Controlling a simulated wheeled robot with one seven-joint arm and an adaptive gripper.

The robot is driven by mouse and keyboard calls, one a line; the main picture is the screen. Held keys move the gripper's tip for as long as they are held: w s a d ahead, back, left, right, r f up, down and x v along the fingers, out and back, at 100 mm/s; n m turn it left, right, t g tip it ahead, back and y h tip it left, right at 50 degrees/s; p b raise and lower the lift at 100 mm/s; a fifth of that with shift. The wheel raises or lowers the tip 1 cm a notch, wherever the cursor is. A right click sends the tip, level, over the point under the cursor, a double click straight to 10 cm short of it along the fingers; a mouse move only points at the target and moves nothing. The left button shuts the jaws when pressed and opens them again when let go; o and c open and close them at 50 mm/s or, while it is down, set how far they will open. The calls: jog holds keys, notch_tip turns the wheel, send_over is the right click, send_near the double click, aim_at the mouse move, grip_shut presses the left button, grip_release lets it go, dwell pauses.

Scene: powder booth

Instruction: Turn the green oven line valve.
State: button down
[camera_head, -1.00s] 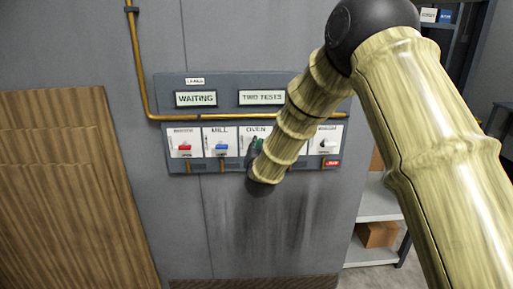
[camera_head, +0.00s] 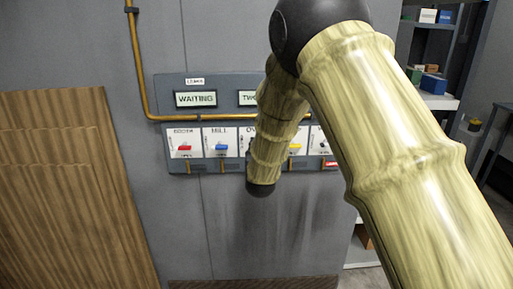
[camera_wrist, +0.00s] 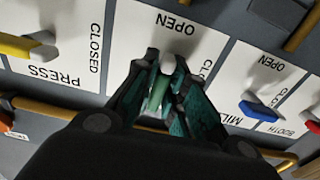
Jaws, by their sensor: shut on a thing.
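The green oven valve handle (camera_wrist: 157,94) shows in the wrist view between the fingers of my gripper (camera_wrist: 166,68), on a white plate marked OPEN and CLOSED. My gripper is shut on this handle. The handle's exact angle is hard to read because the fingers cover much of it. In the head view my arm covers the handle and most of the oven plate (camera_head: 250,132); only the left edge of its label shows.
The red booth handle (camera_head: 184,149) and blue mill handle (camera_head: 221,148) are to the left, the yellow press handle (camera_head: 296,147) to the right. A brass pipe (camera_head: 200,117) runs above the plates. Wooden boards (camera_head: 70,190) lean at left; a shelf (camera_head: 438,100) stands at right.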

jog(key=shift+f, duration=0.1)
jog(key=c, duration=1.5)
grip_release()
jog(key=shift+s, duration=0.1)
jog(key=s, duration=1.2)
jog(key=shift+d, duration=0.15)
